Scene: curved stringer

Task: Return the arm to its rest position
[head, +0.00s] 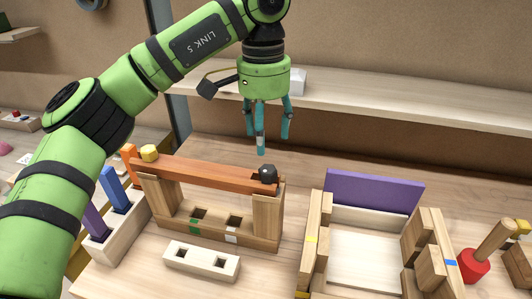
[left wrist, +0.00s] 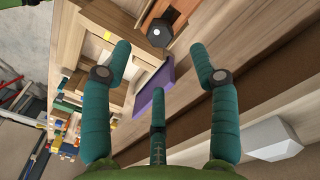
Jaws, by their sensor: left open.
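My left gripper (head: 266,138) hangs from the green left arm (head: 165,60), fingers pointing down. It is open and empty, in the air above and behind the right end of the orange-brown bar (head: 205,171). The bar lies across two wooden uprights of a stand. A dark faceted knob (head: 268,174) sits at its right end, and a yellow one (head: 149,152) is at its left end. In the left wrist view the open teal fingers (left wrist: 160,48) hold nothing, and the dark knob (left wrist: 160,32) shows beyond them. My right gripper is not in view.
A wooden frame with a purple panel (head: 374,190) stands to the right, beside a red mallet (head: 474,265). A pale block with two holes (head: 201,260) lies in front. A slotted rack with blue and purple pieces (head: 114,188) is left. A shelf (head: 400,102) runs behind the gripper.

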